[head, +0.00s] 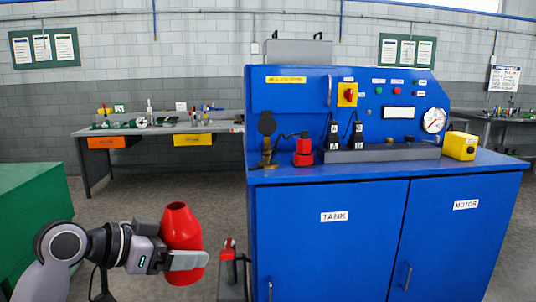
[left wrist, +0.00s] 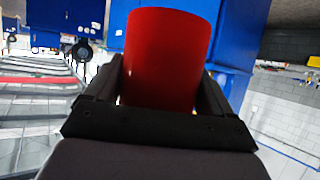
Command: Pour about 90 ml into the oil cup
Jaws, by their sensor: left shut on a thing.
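My left gripper (head: 186,260) is shut on a red container (head: 181,228). The container has a narrowed neck and a dark opening at the top, and stands nearly upright in mid-air left of the blue bench. In the left wrist view, the container (left wrist: 170,55) sits between the two dark fingers. No liquid shows. On the bench's left end is a small brass fitting (head: 267,158) with a raised black lid (head: 267,123), which looks like the oil cup; its inside is hidden. The held container is lower and nearer than this fitting. My right gripper is not in view.
The blue bench (head: 335,245) has TANK and MOTOR doors. A red fitting (head: 303,152), black plugs (head: 333,135) and a yellow box (head: 460,146) stand on top. A red-tipped black post (head: 229,262) is beside the held container. A green block (head: 35,210) is at left.

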